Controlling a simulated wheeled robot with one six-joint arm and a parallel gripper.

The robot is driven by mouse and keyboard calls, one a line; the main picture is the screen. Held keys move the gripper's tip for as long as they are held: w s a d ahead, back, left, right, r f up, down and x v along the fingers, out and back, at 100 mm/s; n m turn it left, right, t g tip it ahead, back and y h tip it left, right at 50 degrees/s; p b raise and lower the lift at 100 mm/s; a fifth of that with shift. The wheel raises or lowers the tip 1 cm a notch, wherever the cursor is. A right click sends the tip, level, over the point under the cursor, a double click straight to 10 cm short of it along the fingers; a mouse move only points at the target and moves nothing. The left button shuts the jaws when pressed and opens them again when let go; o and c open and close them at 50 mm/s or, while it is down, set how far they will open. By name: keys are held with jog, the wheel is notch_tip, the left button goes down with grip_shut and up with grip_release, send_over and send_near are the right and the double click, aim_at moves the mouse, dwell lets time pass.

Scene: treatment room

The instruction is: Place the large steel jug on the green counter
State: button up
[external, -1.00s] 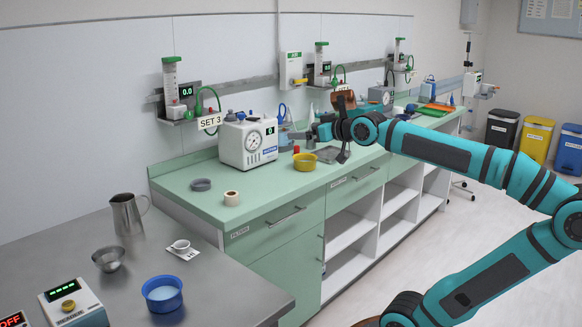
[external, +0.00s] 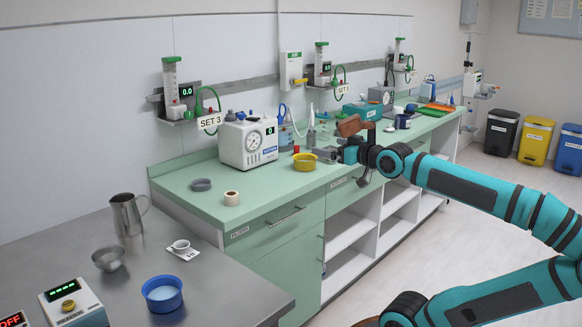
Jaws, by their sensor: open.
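The large steel jug (external: 128,216) stands upright on the steel table (external: 215,291) at the left, its handle toward the right. The green counter (external: 263,201) runs from beside that table toward the back right. My gripper (external: 322,153) is open above the counter's front part, close to the yellow bowl (external: 304,162) in the picture. It points left and is well apart from the jug. I cannot tell whether anything lies directly between its fingers.
On the counter are a white gauge device (external: 247,145), a tape roll (external: 231,198) and a grey ring (external: 201,184). The counter's near left end has free room.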

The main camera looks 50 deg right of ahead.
jog(key=w+a+f+n+g+y, duration=0.1)
jog(key=w+a+n+g+y, duration=0.25)
jog(key=w, duration=0.85)
jog(key=w+a+n+g+y, duration=0.1)
jog(key=w+a+n+g, duration=0.4)
jog(key=w, duration=0.7)
jog(key=n+g+y, duration=0.8)
jog(key=n+y, duration=0.1)
send_near(127, 197)
jog(key=a, duration=0.1)
jog(key=s+a, duration=0.1)
jog(key=a, duration=0.1)
jog(key=s+a, duration=0.1)
jog(key=a, duration=0.1)
jog(key=shift+s+a+r, duration=0.2)
jog(key=shift+s+a, duration=0.05)
jog(key=shift+f+x, duration=0.15)
jog(key=shift+x, duration=1.25)
jog(key=shift+f+x, duration=0.2)
jog(key=shift+x, duration=1.15)
jog(key=shift+d, duration=0.15)
jog(key=shift+c, duration=0.2)
jog(key=c, duration=1.9)
